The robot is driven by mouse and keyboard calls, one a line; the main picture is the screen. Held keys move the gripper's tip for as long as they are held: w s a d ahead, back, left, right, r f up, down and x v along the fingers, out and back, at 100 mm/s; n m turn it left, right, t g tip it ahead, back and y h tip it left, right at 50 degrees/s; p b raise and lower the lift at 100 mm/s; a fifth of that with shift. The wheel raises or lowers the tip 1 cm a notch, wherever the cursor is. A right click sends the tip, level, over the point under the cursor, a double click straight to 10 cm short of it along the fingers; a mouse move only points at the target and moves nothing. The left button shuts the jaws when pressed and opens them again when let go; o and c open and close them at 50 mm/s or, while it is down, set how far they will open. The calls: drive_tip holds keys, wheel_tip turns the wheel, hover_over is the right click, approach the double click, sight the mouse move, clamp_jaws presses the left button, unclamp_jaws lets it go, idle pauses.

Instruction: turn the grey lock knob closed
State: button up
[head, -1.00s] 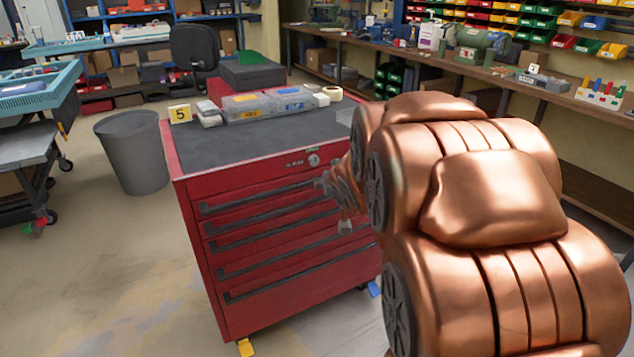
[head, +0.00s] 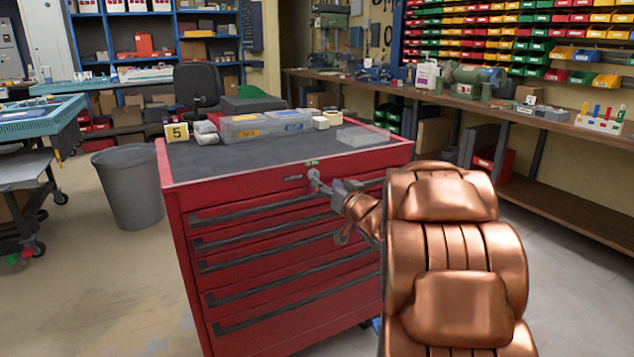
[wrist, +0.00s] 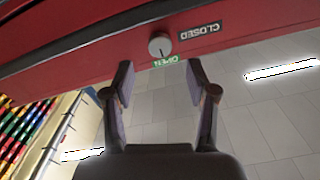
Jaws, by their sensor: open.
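The grey lock knob (wrist: 160,45) sits on the red front panel of the tool chest (head: 270,200), near its top edge. In the wrist view a dark CLOSED label (wrist: 199,33) is to its right and a green OPEN label (wrist: 167,61) is just below it. The knob's dark mark points toward the OPEN label. In the head view the knob (head: 314,178) is at the tip of my gripper (head: 328,188). In the wrist view my gripper (wrist: 160,78) is open and empty, its two fingers spread below the knob, with no clear contact.
Lidded boxes (head: 265,125), a yellow number 5 sign (head: 177,131) and a clear tray (head: 363,137) lie on the chest's dark top. A grey bin (head: 128,187) stands at left. A long workbench (head: 560,122) runs along the right wall. Drawer handles line the chest front below the knob.

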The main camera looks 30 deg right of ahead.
sight(315, 175)
drive_tip(key=w, duration=0.2)
drive_tip(key=w+b, duration=0.1)
drive_tip(key=w, duration=0.1)
drive_tip(key=shift+w+d+f, duration=0.1)
drive_tip(key=shift+w+d, duration=0.05)
drive_tip(key=shift+d, duration=0.05)
drive_tip(key=shift+w, duration=0.65)
clamp_jaws()
